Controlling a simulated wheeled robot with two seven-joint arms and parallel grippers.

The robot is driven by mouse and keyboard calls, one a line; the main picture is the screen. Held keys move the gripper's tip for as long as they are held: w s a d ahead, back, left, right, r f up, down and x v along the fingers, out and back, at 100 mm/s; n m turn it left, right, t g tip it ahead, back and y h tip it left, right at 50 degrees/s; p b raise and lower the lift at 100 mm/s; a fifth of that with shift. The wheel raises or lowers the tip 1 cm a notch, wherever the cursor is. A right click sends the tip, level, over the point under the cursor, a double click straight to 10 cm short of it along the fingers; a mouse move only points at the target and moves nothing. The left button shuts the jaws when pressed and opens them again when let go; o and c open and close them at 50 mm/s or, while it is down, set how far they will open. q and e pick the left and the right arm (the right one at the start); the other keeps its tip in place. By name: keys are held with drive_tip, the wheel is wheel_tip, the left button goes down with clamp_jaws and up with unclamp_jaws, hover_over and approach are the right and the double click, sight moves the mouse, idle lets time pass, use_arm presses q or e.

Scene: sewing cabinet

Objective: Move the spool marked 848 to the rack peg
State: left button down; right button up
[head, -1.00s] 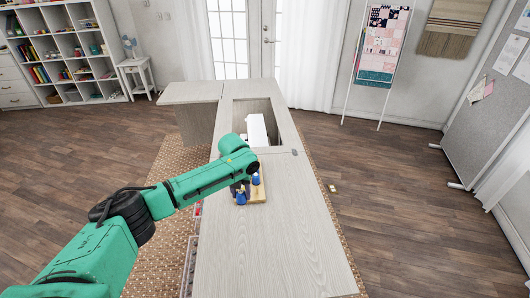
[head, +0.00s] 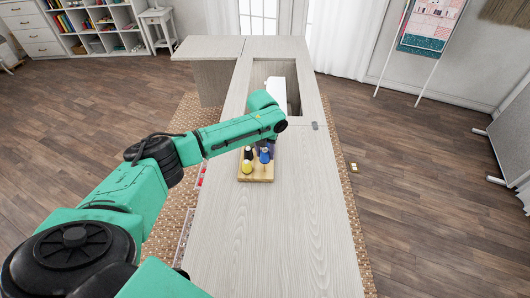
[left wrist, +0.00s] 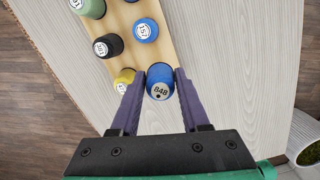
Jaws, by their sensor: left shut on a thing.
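The blue spool marked 848 (left wrist: 160,82) is between the two fingers of my left gripper (left wrist: 160,76), which is shut on it. The spool overlaps the near end of the wooden rack (left wrist: 128,18) in the left wrist view. I cannot tell whether it touches a peg, and the pegs under the spools are hidden. The rack also shows on the cabinet top in the head view (head: 256,177). It carries a yellow spool (left wrist: 124,78), a black spool (left wrist: 108,46), a blue spool marked 151 (left wrist: 145,31) and a green spool (left wrist: 90,6). My right gripper is out of view.
The pale wooden cabinet top (head: 270,235) is clear in front of the rack. A white sewing machine (head: 276,90) sits in the opening behind. A potted plant (left wrist: 308,152) shows at the right edge of the left wrist view. A small object (head: 353,167) lies on the floor.

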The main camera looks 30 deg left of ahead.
sight(265, 161)
use_arm(q)
drive_tip(key=shift+s+f+b, duration=0.1)
drive_tip(key=shift+f+b, duration=0.35)
drive_tip(key=shift+f, duration=0.25)
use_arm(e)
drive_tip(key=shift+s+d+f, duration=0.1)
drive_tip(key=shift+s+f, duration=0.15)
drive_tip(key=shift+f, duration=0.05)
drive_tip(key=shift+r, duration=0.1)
use_arm(q)
drive_tip(key=shift+p, duration=0.45)
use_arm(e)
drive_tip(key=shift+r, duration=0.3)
use_arm(q)
drive_tip(key=shift+f, duration=0.1)
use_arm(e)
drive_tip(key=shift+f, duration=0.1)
use_arm(q)
drive_tip(key=shift+f+b, duration=0.95)
drive_tip(key=shift+f, duration=0.35)
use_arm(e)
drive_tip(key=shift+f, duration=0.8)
